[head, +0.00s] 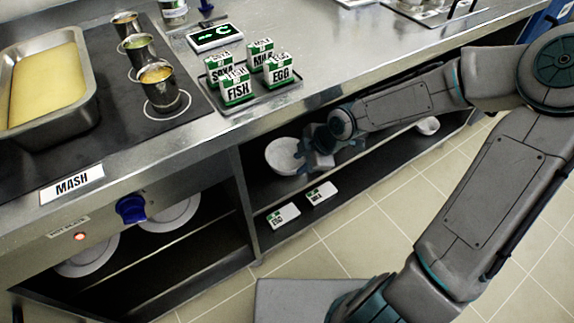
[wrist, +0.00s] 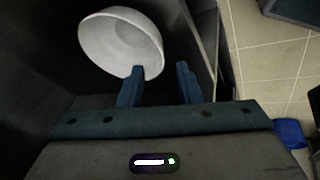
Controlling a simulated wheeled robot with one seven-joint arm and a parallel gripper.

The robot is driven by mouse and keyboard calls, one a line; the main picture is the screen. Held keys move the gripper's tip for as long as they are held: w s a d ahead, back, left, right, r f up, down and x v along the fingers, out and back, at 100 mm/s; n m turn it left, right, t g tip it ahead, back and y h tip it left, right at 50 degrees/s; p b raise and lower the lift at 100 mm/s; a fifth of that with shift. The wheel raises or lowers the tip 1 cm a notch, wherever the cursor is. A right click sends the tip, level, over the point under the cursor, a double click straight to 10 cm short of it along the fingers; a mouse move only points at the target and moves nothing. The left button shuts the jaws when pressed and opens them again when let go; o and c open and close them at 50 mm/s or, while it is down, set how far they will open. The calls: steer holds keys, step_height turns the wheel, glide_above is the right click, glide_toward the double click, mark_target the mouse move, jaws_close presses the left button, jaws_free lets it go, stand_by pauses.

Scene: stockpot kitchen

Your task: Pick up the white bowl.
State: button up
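The white bowl (head: 284,156) sits on the shelf under the counter in the head view. In the wrist view the bowl (wrist: 112,42) is just beyond my fingers, to the upper left, with its hollow inside showing. My gripper (head: 318,155) reaches into the shelf space at the bowl's right side. In the wrist view my gripper (wrist: 159,82) is open, with a clear gap between the two fingers. The left fingertip overlaps the bowl's near rim in the picture; I cannot tell whether it touches. The right finger is clear of the bowl.
Small cartons (head: 283,215) lie on the lower shelf. Another white dish (head: 428,125) is at the right on the shelf. Plates (head: 170,214) are in the left compartment. A shelf edge (wrist: 205,45) runs right of the bowl.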

mark_target(293, 171)
steer(key=shift+d+b+x, duration=0.15)
steer(key=shift+b+x, duration=1.05)
steer(key=shift+x, duration=0.5)
steer(key=shift+d+b+x, duration=0.15)
steer(key=shift+b+x, duration=1)
steer(key=shift+x, duration=0.6)
steer(key=shift+w+f, duration=0.1)
steer(key=shift+c, duration=0.2)
jaws_close()
